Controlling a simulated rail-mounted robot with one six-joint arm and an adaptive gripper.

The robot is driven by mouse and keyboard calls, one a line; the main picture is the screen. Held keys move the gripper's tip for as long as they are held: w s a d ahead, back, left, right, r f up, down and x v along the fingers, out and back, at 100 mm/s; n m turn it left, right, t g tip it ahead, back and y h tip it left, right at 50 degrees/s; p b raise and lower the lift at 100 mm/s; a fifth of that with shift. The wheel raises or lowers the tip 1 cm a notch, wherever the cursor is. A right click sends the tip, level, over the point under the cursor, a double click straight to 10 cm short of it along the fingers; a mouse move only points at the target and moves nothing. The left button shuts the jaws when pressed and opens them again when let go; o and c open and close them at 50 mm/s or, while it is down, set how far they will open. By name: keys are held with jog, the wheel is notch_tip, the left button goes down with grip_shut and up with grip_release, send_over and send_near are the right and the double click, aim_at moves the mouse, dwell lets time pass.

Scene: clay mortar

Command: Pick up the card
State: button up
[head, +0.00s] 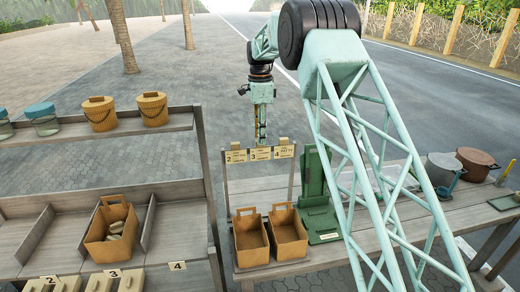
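Pale cards stand in a row on a small rack above the near end of the bench: a left card marked 2 (236,156), a middle card (260,154) that seems marked 3, and a right card marked 4 (284,152). My gripper (261,143) points straight down just above the middle card. Its fingers look narrow and close together. It is too small to tell whether they touch the card or hold anything. Small tabs show on top of the left and right cards; the middle card's top is partly hidden behind my fingertips.
Below the rack stand two brown open boxes (250,240) and a green stand (315,195). Two lidded pots (478,160) sit on the right of the bench. Left shelves hold lidded baskets (99,113), a box of clay-coloured pieces (111,231) and numbered blocks (130,282).

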aim_at(260, 150)
jog(key=shift+f+p, duration=0.3)
jog(key=shift+f, duration=2.3)
jog(key=shift+c, duration=0.2)
jog(key=c, duration=0.8)
